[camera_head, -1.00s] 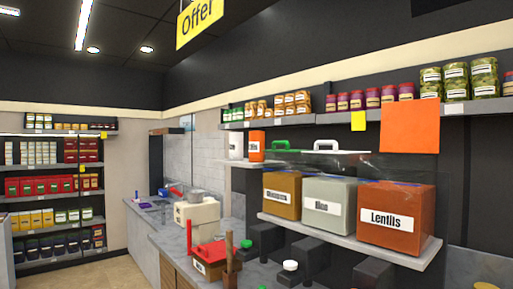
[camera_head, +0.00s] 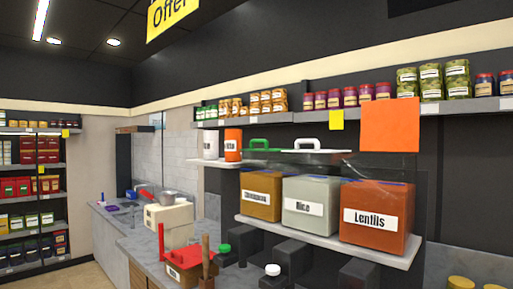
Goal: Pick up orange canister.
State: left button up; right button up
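An orange canister (camera_head: 232,146) with pale lettering stands upright on a small wall shelf, left of the big dispenser boxes. A white canister (camera_head: 210,145) stands close beside it on the left. A larger orange-brown box labelled Lentils (camera_head: 377,217) stands on the nearer shelf at the right. Neither of my grippers is in view.
A grey box labelled Rice (camera_head: 308,205) and a brown box (camera_head: 261,194) stand beside the Lentils box on the projecting shelf (camera_head: 330,240). Below are a counter (camera_head: 140,245), a cream machine (camera_head: 170,223) and a red-topped box (camera_head: 188,268). Jars line the upper shelf (camera_head: 455,107).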

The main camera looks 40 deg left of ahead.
aim_at(233, 136)
jog(key=j+z, duration=0.35)
jog(key=j, duration=0.95)
jog(key=k+j+z, duration=0.1)
jog(key=j, duration=0.35)
jog(key=k+j, duration=0.1)
jog(key=j, duration=0.3)
jog(key=j+z, duration=0.1)
jog(key=j, duration=0.35)
jog(key=k, duration=0.05)
